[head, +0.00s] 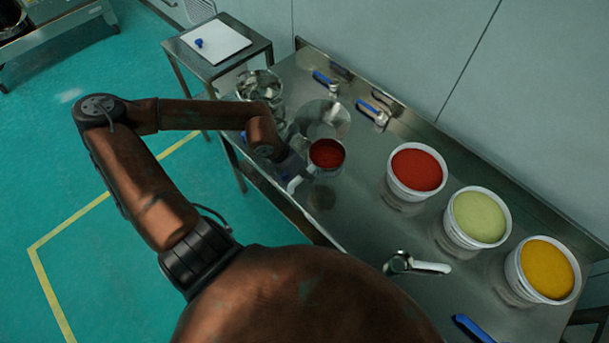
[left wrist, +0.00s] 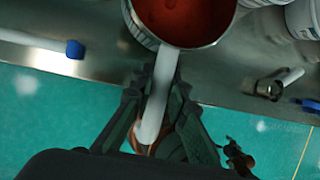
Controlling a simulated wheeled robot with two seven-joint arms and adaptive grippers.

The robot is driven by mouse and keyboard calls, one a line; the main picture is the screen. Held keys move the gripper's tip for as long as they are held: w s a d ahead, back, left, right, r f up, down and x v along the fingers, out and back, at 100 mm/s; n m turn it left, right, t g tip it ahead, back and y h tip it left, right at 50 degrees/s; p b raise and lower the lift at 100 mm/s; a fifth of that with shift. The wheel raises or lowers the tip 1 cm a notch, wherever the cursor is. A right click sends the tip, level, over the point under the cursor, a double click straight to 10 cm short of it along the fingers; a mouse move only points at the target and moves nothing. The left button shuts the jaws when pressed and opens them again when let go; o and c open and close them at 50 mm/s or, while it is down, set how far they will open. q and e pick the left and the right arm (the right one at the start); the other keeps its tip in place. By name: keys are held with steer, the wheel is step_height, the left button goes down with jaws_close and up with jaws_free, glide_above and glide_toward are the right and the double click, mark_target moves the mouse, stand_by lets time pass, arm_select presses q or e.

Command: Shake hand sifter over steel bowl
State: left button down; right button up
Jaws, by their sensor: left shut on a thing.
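The hand sifter is a round steel pan with red powder (head: 327,153) inside and a pale handle (head: 297,184). It shows large in the left wrist view (left wrist: 186,18). My left gripper (left wrist: 157,97) is shut on the handle, its dark fingers on either side of it. In the head view the gripper is small and dark, partly hidden by my forearm. A shiny round steel bowl (head: 325,112) stands just behind the sifter, which overlaps its near edge in the picture. I cannot tell how high the sifter is above it. My right gripper is not in view.
White tubs of red (head: 416,170), green (head: 478,217) and yellow (head: 542,269) powder stand along the right of the steel table. Another steel vessel (head: 259,86) is at the table's far end. Blue-tipped utensils (head: 376,112) lie behind. A pale-handled tool (head: 415,264) lies nearer me.

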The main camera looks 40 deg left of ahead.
arm_select(q)
steer(key=shift+w+a, duration=0.4)
steer(key=shift+w, duration=0.2)
steer(key=shift+w+a+b, duration=0.35)
steer(key=shift+w+a, duration=0.55)
steer(key=shift+w, duration=0.2)
stand_by(0.3)
steer(key=shift+w+a+b, duration=0.5)
steer(key=shift+w+a, duration=0.45)
steer(key=shift+w, duration=0.3)
steer(key=shift+w+a+b, duration=0.75)
steer(key=shift+w+a, duration=0.35)
steer(key=shift+w, duration=0.25)
stand_by(0.6)
steer(key=shift+w+a+b, duration=0.85)
steer(key=shift+w+a, duration=0.05)
steer(key=shift+w, duration=0.3)
steer(key=shift+w+a+b, duration=0.8)
steer(key=shift+w+a, duration=0.1)
steer(key=shift+w, duration=0.25)
stand_by(0.5)
